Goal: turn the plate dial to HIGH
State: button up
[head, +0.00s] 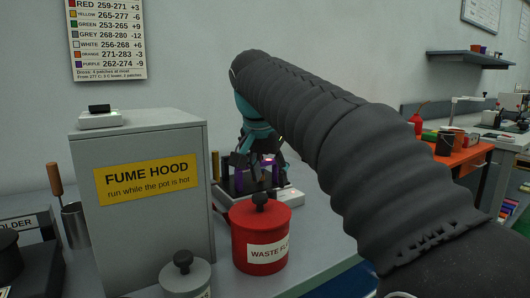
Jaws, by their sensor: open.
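My gripper (258,160), dark with teal parts behind it, hangs at the end of my black-sleeved arm over a low white plate unit (288,197) on the bench. Its fingers are open, and I cannot make out anything held between them. A small red light shows on the front of the plate unit. Purple upright parts and a small purple glow show around the fingers. I cannot make out the dial or its setting; the gripper, the arm and the red pot cover parts of the unit.
A red lidded waste pot (261,238) stands close in front of the plate unit. A grey fume hood box (150,235) stands left, with a grey lidded pot (186,277) before it. A colour chart (106,40) hangs behind. An orange table (462,154) is at right.

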jog(key=v, duration=0.7)
jog(key=shift+r, duration=0.3)
jog(key=shift+s, duration=0.1)
